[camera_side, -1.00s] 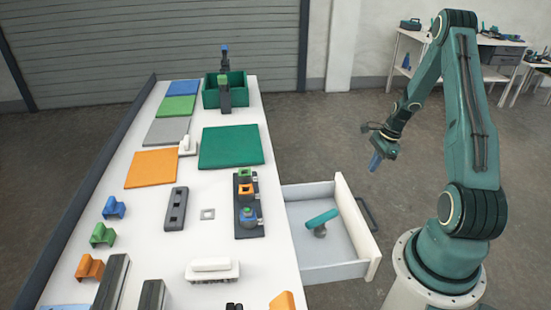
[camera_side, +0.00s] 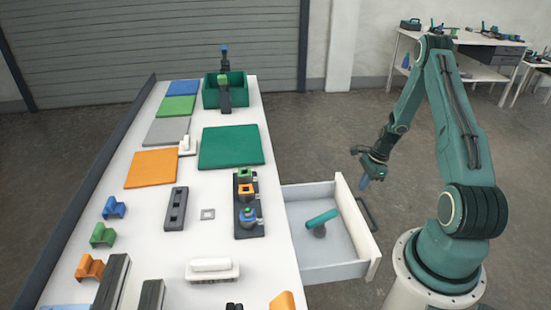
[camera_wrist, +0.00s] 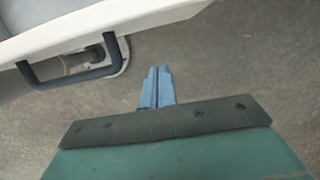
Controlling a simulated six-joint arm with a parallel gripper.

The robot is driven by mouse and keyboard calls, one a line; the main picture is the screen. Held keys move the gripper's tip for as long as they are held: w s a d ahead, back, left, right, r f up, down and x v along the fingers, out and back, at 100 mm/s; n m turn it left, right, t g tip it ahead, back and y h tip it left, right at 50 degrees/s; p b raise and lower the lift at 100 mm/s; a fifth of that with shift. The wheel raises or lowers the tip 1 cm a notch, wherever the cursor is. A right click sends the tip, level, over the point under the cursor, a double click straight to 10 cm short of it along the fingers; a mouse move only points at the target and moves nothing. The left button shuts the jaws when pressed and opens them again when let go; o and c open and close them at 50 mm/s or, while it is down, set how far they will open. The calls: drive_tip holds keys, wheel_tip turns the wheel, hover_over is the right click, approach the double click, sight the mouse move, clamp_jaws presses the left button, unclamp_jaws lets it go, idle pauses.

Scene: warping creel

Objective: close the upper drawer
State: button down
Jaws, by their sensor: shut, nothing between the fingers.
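The upper drawer (camera_side: 352,222) stands pulled out from the right side of the white table. Its dark bar handle (camera_side: 368,214) is on the outer face of its front panel. A teal and grey tool (camera_side: 321,219) lies inside the drawer. My gripper (camera_side: 364,184) is shut and empty, with blue fingers pointing down, outside the drawer near the handle's far end. In the wrist view the fingertips (camera_wrist: 158,72) are to the right of the handle (camera_wrist: 72,76) and apart from it, with bare floor beyond them. The drawer front (camera_wrist: 110,25) crosses the upper left there.
The white table (camera_side: 280,262) carries coloured mats, hooks, a teal bin (camera_side: 210,92), a brush (camera_side: 212,268) and a dark rack with rings (camera_side: 248,205). The floor around my gripper is clear. Benches (camera_side: 490,55) stand far back.

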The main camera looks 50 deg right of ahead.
drive_tip(key=shift+w+a+f, duration=0.35)
drive_tip(key=shift+w+a, duration=0.45)
drive_tip(key=shift+w+a+f, duration=0.3)
drive_tip(key=shift+w+a, duration=0.45)
drive_tip(key=w+a, duration=1.3)
drive_tip(key=shift+w+a, duration=0.4)
drive_tip(key=shift+s+d, duration=1.4)
drive_tip(key=v, duration=1)
